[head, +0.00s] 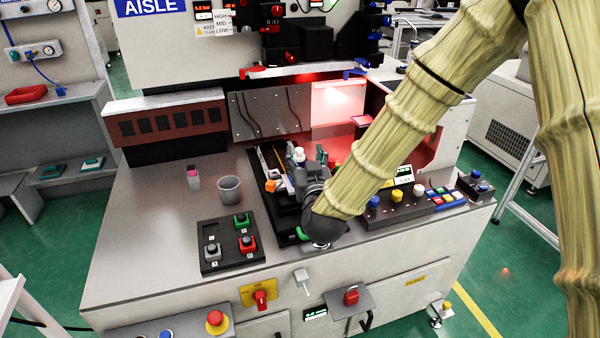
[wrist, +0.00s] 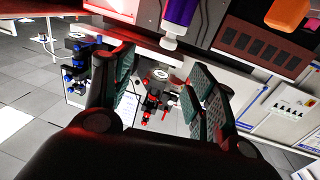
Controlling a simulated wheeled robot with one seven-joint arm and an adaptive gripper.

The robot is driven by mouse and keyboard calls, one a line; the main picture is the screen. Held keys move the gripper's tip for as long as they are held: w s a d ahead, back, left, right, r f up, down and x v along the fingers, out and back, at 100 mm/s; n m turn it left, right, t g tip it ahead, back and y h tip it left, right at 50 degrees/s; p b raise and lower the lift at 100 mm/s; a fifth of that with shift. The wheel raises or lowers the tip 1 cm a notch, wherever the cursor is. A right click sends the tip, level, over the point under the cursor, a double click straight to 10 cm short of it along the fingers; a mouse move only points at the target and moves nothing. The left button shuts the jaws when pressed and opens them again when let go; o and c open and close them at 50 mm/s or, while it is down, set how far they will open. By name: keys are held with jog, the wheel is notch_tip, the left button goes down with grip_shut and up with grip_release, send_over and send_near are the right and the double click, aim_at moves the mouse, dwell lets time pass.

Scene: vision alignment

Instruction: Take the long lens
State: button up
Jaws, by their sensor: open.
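My gripper (head: 313,168) is low over the dark tray (head: 257,173) on the bench in the head view, with the arm coming down from the upper right. In the wrist view, my gripper (wrist: 163,88) shows two fingers with green ribbed pads, spread apart. No held thing shows between them. I cannot clearly pick out the long lens; the gripper and arm hide part of the tray area. A purple tube with a white tip (wrist: 182,22) shows beyond the fingers at the top of the wrist view.
A control box with coloured knobs (head: 397,207) stands right of the gripper.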

jog(key=f, duration=0.7)
jog(key=shift+a+f, duration=0.3)
jog(key=shift+f, duration=0.05)
jog(key=shift+w+r, duration=0.15)
jog(key=shift+w, duration=0.35)
jog(key=shift+w+a, duration=0.15)
jog(key=shift+w, duration=0.9)
jog(key=shift+w+a, duration=0.2)
jog(key=shift+w, duration=0.9)
jog(key=shift+w+a, duration=0.15)
jog(key=shift+w, duration=0.9)
grip_shut()
jog(key=shift+r, duration=0.1)
